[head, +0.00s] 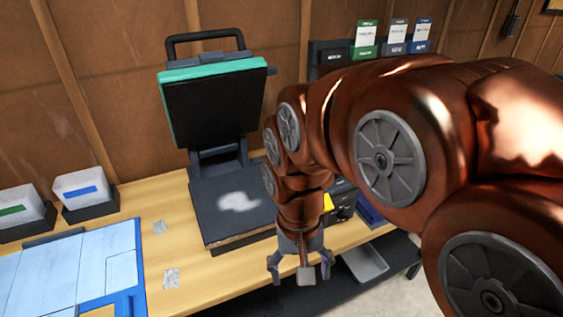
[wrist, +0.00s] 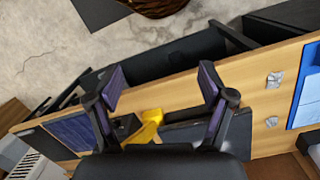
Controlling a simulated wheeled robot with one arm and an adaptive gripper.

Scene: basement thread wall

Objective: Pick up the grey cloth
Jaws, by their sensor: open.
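Two small crumpled grey pieces lie flat on the wooden bench, a rear one (head: 160,226) and a front one (head: 171,277), between the blue board and the press. A pale grey patch (head: 239,201) lies on the dark lower plate of the press. I cannot tell which of these is the grey cloth. The small pieces also show at the right of the wrist view (wrist: 274,80). My gripper (head: 300,266) is open and empty, pointing down near the bench's front edge, right of them. In the wrist view my gripper (wrist: 160,78) has its fingers spread.
The press (head: 213,106) stands open with its lid raised. A blue board (head: 75,268) with pale panels lies at the left, with two card boxes (head: 86,192) behind. A yellow item (wrist: 153,125) is close below my gripper. A grey tray (head: 365,262) sits below the bench.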

